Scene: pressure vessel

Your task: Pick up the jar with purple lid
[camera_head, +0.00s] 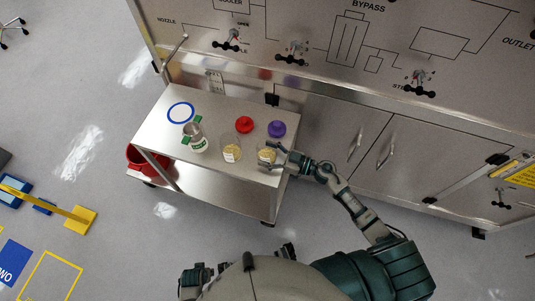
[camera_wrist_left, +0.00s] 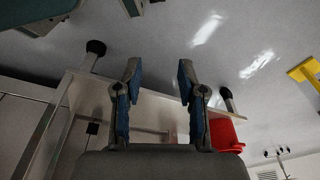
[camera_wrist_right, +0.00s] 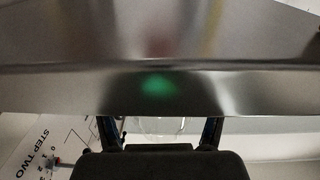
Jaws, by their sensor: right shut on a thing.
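The jar with the purple lid (camera_head: 277,129) stands upright at the right end of the steel cart top (camera_head: 165,137), with pale yellow contents low in its clear glass (camera_head: 266,156). My right gripper (camera_head: 277,158) reaches in from the right and is shut on the jar low down, hiding part of the glass. In the right wrist view, clear glass (camera_wrist_right: 162,126) shows between the fingers. My left gripper (camera_wrist_left: 159,75) is open and empty in the left wrist view, away from the jar.
A similar jar with a red lid (camera_head: 244,124) stands just left. The large steel panel (camera_head: 340,70) stands behind.

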